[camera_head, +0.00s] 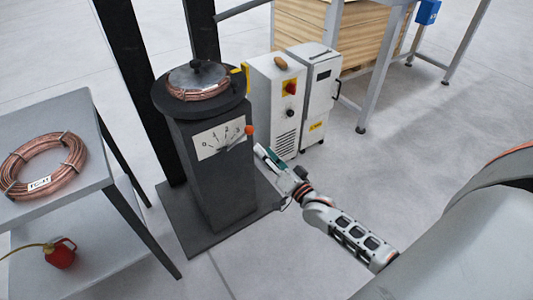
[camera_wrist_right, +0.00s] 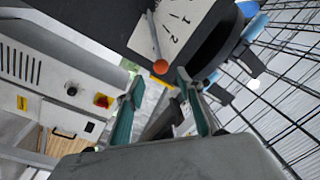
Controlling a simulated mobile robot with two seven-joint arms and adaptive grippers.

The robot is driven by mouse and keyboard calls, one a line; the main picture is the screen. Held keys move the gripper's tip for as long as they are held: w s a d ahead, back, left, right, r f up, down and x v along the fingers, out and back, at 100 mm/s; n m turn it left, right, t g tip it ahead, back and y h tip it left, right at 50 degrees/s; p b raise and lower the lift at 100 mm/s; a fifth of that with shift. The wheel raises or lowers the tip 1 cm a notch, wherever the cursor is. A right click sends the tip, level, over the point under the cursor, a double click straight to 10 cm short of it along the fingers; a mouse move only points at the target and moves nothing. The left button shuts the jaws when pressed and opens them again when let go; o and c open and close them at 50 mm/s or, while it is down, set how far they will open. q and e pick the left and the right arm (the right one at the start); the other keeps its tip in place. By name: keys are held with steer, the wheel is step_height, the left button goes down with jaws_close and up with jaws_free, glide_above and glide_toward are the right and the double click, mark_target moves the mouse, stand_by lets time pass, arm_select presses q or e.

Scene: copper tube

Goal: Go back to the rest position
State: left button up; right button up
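My right gripper (camera_head: 268,158) is beside the dark pedestal (camera_head: 215,175), low and to the right of its dial (camera_head: 221,138). In the right wrist view its two teal fingers (camera_wrist_right: 160,88) stand apart with nothing between them, so it is open and empty. The orange lever knob (camera_head: 249,129) of the dial is just above the gripper; it also shows in the right wrist view (camera_wrist_right: 161,66), beyond the fingertips. Contact between the gripper and the lever is not visible. My left gripper is out of view.
A copper coil (camera_head: 202,94) lies on the pedestal top under a grey disc. Another copper coil (camera_head: 42,165) lies on the grey table (camera_head: 80,112), above a red can (camera_head: 61,253). Pale cabinets (camera_head: 276,105) stand behind the gripper. The floor (camera_head: 420,150) at the right is clear.

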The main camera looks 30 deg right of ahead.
stand_by(0.3)
arm_select(q)
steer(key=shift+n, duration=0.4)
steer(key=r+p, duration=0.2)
steer(key=p, duration=0.3)
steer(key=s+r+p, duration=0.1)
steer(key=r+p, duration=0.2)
steer(key=p, duration=0.3)
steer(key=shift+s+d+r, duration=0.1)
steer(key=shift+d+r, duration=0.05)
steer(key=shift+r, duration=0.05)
arm_select(e)
steer(key=s+a+f+n+g, duration=0.1)
steer(key=s+a+n, duration=0.3)
steer(key=s, duration=0.7)
steer(key=s+a+f+n+g, duration=0.1)
steer(key=s+a+n+g, duration=0.3)
steer(key=s, duration=0.7)
steer(key=s+a+f+n+g+y, duration=0.1)
steer(key=s+a+n+g, duration=0.2)
steer(key=s+a, duration=0.3)
steer(key=s+n, duration=0.1)
steer(key=s, duration=0.4)
steer(key=shift+a+n, duration=0.25)
steer(key=shift+n, duration=0.05)
